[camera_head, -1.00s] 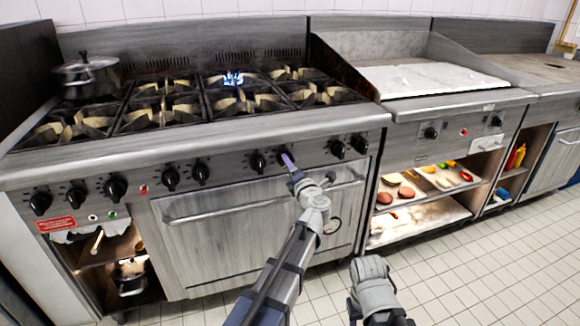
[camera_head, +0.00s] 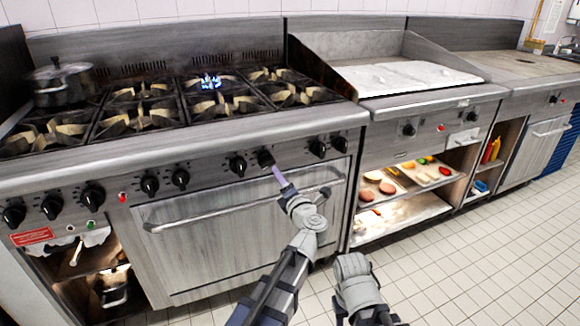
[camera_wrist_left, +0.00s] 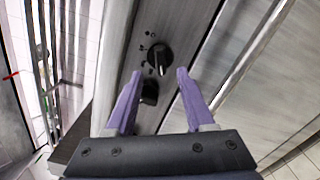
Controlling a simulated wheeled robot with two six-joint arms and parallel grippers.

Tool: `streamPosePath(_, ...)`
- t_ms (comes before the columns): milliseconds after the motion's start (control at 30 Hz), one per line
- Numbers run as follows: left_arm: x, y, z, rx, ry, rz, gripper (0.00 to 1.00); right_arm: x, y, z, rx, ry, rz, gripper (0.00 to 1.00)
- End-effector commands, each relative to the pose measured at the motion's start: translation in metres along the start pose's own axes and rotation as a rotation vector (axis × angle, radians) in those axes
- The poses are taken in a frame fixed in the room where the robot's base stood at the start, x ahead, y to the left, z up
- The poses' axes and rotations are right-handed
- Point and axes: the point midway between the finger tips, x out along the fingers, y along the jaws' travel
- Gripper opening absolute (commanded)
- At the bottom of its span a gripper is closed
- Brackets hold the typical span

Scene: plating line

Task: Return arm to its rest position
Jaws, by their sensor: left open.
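My left gripper (camera_head: 279,177) is in front of the stove's control panel, just below and right of a black knob (camera_head: 265,158). In the left wrist view the two purple fingers (camera_wrist_left: 155,92) are open with nothing held. A black knob (camera_wrist_left: 160,58) with a light pointer lies beyond the fingertips, and a second dark knob (camera_wrist_left: 149,93) shows between them. My left arm reaches up from the bottom of the head view. A grey joint of my right arm shows at bottom centre; its gripper is out of view.
A blue flame (camera_head: 210,82) burns on a rear burner of the stove. A dark pot (camera_head: 64,84) stands at the back left. The oven door handle (camera_head: 235,207) runs below the panel. A griddle (camera_head: 405,76) stands to the right, above food trays (camera_head: 405,181). Tiled floor is open at right.

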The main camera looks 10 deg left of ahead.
Motion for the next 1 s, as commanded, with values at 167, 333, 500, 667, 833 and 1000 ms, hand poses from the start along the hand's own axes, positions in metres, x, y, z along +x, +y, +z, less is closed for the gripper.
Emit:
streamPosePath(167,-0.003,0.004,0.036,0.171,-0.233,0.006,0.54,0.0,0.0,0.0,0.0,0.0,0.0,0.5)
streamPosePath(333,-0.029,-0.02,0.079,0.504,-0.586,-0.03,0.54,0.0,0.0,0.0,0.0,0.0,0.0,0.5)
streamPosePath(500,-0.069,-0.072,0.081,0.88,-0.896,-0.138,0.54,0.0,0.0,0.0,0.0,0.0,0.0,0.5)
streamPosePath(667,-0.107,-0.127,0.034,1.242,-1.139,-0.325,0.54,0.0,0.0,0.0,0.0,0.0,0.0,0.5)
streamPosePath(833,-0.141,-0.161,-0.046,1.562,-1.316,-0.594,0.54,0.0,0.0,0.0,0.0,0.0,0.0,0.5)
streamPosePath(1000,-0.164,-0.167,-0.114,1.749,-1.403,-0.836,0.54,0.0,0.0,0.0,0.0,0.0,0.0,0.5)
